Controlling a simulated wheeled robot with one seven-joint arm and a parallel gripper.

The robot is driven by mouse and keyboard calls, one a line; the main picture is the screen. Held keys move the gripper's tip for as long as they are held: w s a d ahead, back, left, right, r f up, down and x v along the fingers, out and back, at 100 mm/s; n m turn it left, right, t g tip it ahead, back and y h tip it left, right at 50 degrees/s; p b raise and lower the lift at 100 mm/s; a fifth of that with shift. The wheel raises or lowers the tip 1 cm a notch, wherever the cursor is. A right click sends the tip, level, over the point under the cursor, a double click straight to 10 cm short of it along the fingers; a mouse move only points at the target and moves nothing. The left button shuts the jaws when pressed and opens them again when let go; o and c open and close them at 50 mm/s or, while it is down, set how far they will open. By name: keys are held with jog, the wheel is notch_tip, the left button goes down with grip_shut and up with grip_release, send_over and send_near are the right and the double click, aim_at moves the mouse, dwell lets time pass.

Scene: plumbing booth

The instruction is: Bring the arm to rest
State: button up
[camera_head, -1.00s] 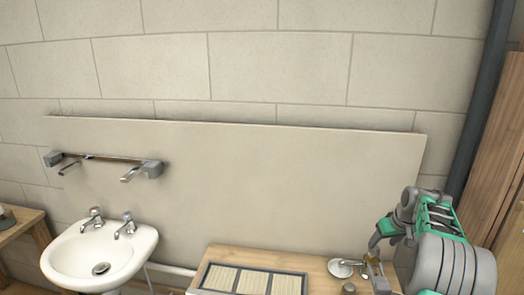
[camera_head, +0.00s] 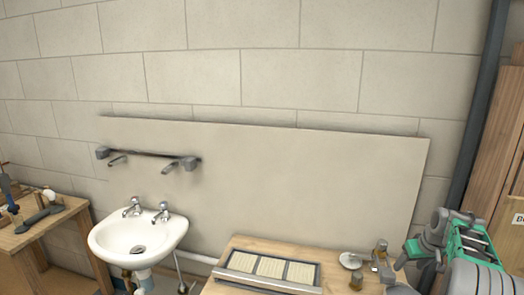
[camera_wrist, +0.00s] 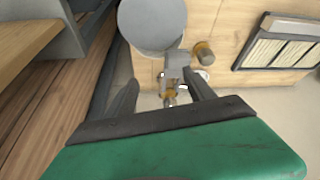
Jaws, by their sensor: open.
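My gripper (camera_wrist: 162,96) is open in the wrist view, with its two dark fingers apart. Brass and steel fittings (camera_wrist: 169,98) show between and beyond the fingers, over the wooden bench; I see no part held. In the head view my grey and green arm (camera_head: 466,244) is folded at the lower right, beside the right end of the bench (camera_head: 240,246). The fingertips are hard to make out there.
Small brass fittings (camera_head: 380,250) and a round pale dish (camera_head: 350,261) are on the bench, near my arm. A framed tray (camera_head: 270,268) lies to their left. A white sink (camera_head: 138,238), a wall rail (camera_head: 148,156) and a tool table (camera_head: 45,235) stand farther left.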

jog(key=s+a+r, duration=0.3)
jog(key=a, duration=0.4)
jog(key=s+a+r, duration=0.3)
jog(key=a, duration=0.4)
jog(key=s+a+r, duration=0.3)
jog(key=a, duration=0.4)
jog(key=s+a+f, duration=0.1)
jog(key=s+a, duration=0.4)
jog(key=s, duration=0.4)
jog(key=s+a+f+g, duration=0.1)
jog(key=s+a+f, duration=0.1)
jog(key=s+a, duration=0.4)
jog(key=s, duration=0.4)
jog(key=shift+s+a+f, duration=0.15)
jog(key=shift+a+f, duration=0.05)
jog(key=shift+f, duration=0.05)
